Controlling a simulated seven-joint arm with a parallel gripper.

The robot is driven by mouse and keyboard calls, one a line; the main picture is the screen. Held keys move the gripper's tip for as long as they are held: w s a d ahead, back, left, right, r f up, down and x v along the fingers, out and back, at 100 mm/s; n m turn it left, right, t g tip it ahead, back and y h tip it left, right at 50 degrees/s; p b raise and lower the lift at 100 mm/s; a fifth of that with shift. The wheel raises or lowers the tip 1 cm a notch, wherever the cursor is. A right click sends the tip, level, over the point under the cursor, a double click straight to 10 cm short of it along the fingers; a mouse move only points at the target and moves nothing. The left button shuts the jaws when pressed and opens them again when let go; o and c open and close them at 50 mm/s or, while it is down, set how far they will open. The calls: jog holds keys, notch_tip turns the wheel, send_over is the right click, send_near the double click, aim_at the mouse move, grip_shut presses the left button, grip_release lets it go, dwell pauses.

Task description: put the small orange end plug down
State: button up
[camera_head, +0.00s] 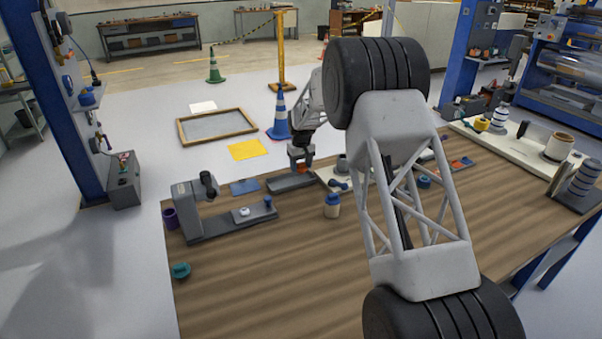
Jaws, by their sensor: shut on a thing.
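My gripper (301,163) points down near the far edge of the wooden table, at the middle of the view. It is shut on the small orange end plug (302,169), of which only a little orange shows between and below the fingers. A dark grey shallow tray (279,186) lies directly below and around that spot. I cannot tell whether the plug touches the tray or hangs just above it.
A grey fixture (188,224) with a purple cup (170,218) stands left. A teal knob (180,271) lies near the left edge. My arm hides the table's middle right; the front left is clear.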

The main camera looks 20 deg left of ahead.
aim_at(301, 167)
jog(key=shift+f, duration=1.7)
jog(key=shift+f, duration=0.15)
jog(key=o, duration=0.7)
jog(key=shift+c, duration=0.2)
notch_tip(301, 167, up, 12)
jog(key=shift+r, duration=0.1)
jog(key=shift+d+r, duration=0.1)
jog(key=shift+d, duration=0.05)
